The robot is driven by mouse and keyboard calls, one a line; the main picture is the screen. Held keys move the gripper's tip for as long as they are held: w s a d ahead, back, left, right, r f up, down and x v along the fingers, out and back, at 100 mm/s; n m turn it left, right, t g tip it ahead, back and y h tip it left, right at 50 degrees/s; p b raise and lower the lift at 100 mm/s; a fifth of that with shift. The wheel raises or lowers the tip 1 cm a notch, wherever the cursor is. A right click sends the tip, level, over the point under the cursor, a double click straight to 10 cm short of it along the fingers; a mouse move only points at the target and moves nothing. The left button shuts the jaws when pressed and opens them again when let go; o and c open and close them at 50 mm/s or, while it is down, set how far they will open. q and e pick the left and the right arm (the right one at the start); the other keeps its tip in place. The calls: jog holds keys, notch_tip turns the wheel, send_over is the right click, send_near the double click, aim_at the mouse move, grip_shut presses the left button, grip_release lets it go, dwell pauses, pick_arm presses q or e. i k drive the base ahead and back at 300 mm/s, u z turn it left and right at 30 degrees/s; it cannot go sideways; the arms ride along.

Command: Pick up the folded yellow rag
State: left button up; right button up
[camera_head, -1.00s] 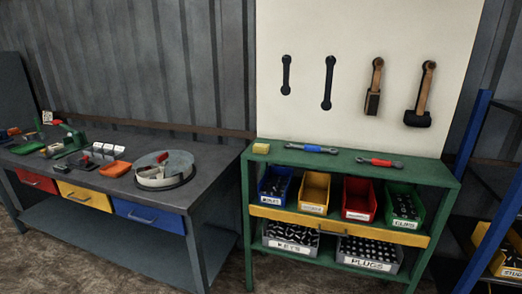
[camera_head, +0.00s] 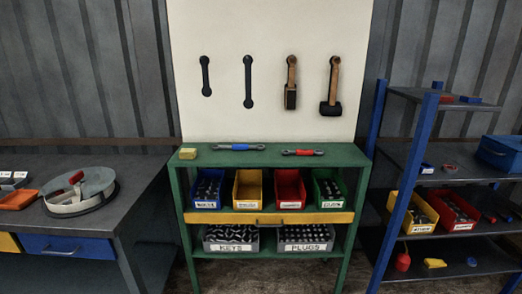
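A small yellow block-like item (camera_head: 188,153) lies on the left end of the green bench top (camera_head: 340,156). A flatter yellow item (camera_head: 435,263) lies on the lowest shelf of the blue rack at the right, beside a red item (camera_head: 403,262). Both are small in the picture, and I cannot tell for certain which of them is the folded yellow rag. Neither gripper shows in the view, and nothing is seen touching either yellow item.
Blue-handled (camera_head: 240,147) and red-handled (camera_head: 303,152) tools lie on the green bench top, above bins and a yellow drawer (camera_head: 270,218). A grey workbench (camera_head: 130,190) with a round tray (camera_head: 80,190) stands left. The blue rack (camera_head: 399,185) stands right, with a gap between.

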aim_at(185, 152)
jog(key=k, duration=0.65)
jog(key=u, duration=0.5)
jog(key=i, duration=1.45)
jog(key=z, duration=0.7)
jog(key=i, duration=0.45)
jog(key=z, duration=0.45)
